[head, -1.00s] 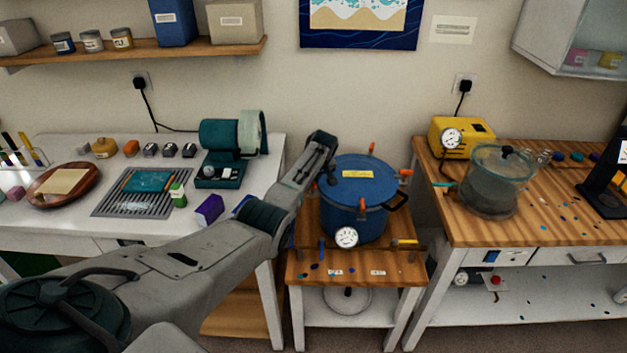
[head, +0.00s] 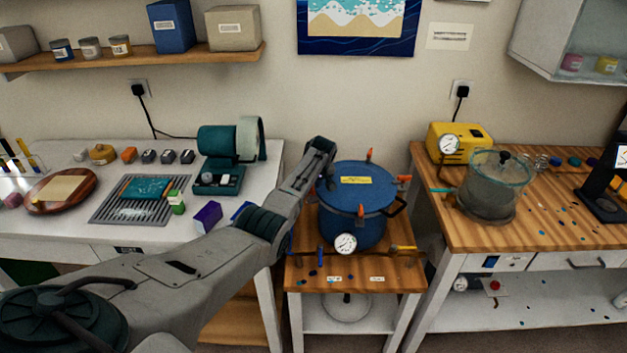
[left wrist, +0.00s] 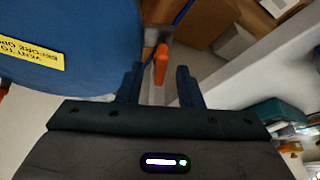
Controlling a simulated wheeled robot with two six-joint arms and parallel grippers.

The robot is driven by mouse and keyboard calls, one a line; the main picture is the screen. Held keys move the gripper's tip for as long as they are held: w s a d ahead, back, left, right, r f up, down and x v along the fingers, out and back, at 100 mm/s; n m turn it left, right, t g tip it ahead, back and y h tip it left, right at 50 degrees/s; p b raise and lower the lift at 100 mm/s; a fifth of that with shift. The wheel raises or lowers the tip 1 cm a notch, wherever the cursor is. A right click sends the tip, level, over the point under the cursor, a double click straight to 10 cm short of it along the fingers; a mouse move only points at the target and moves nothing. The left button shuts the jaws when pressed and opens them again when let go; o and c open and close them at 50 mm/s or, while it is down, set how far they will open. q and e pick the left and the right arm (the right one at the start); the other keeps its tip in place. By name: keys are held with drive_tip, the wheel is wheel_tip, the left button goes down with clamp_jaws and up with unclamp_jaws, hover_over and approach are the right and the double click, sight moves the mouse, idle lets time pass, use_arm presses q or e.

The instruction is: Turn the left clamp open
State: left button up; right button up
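The blue pressure pot (head: 350,225) stands on the small wooden-topped stand, its lid (head: 372,199) closed and bearing a yellow label (head: 356,180). Orange clamps show at its back (head: 369,154), right (head: 403,178) and front (head: 361,210). The left clamp is hidden behind my gripper in the head view. In the left wrist view its upright orange handle (left wrist: 160,64) stands between my fingers, with a gap on each side. My left gripper (left wrist: 160,78) is open at the pot's left rim; it also shows in the head view (head: 325,178). My right gripper is out of view.
A pressure gauge (head: 345,244) sits on the pot's front and a black handle (head: 398,206) on its right. The white table (head: 60,222) is close on the left. A wooden bench (head: 540,235) on the right holds a glass chamber (head: 488,190) and a yellow pump (head: 460,142).

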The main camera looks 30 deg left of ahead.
use_arm(q)
drive_tip(key=shift+s+d+r, duration=0.15)
drive_tip(key=shift+d+r, duration=0.05)
drive_tip(key=shift+r, duration=0.45)
drive_tip(key=b+v, duration=0.2)
drive_tip(key=v, duration=0.7)
